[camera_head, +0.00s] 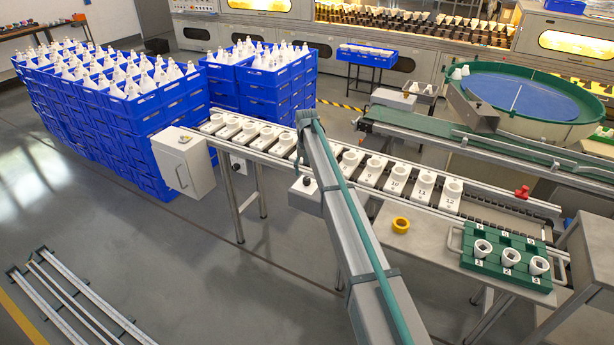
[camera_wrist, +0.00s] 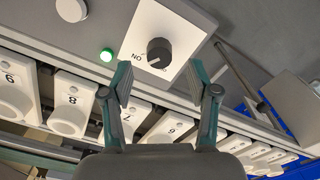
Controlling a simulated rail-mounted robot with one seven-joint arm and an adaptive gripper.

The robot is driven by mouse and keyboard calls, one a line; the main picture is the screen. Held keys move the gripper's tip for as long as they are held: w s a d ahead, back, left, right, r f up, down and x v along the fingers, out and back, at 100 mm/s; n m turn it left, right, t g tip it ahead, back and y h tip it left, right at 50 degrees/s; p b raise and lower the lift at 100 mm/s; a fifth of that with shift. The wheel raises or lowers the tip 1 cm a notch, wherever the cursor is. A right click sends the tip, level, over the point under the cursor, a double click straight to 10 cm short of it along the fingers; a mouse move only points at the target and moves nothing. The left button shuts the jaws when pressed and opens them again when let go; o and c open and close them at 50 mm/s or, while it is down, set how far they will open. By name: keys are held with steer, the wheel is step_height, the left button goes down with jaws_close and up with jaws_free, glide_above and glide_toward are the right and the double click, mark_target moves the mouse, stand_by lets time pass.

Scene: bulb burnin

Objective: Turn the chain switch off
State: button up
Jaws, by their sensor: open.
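The chain switch is a dark round knob (camera_wrist: 160,52) on a white plate (camera_wrist: 180,32). The word ON beside it appears upside down. A light mark on the knob lies on its lower left side, toward ON. A green lamp (camera_wrist: 106,55) next to the plate looks lit. My gripper (camera_wrist: 162,82) is open, its two fingers apart on either side below the knob, with nothing between them. A dark knob on a white plate also shows in the head view (camera_head: 307,181), beside my arm. My gripper is hidden there behind the arm.
A conveyor with numbered white holders (camera_head: 396,178) runs behind the switch. A grey button (camera_wrist: 71,9) sits beyond the lamp. A green tray (camera_head: 520,283) with white cups and a yellow ring (camera_head: 400,225) lie on the table at right. Blue crates (camera_head: 150,125) stand at left.

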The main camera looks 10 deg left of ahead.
mark_target(307, 179)
steer(key=shift+f+p, duration=0.3)
steer(key=shift+f, duration=1.55)
steer(key=shift+c, duration=0.4)
jaws_close()
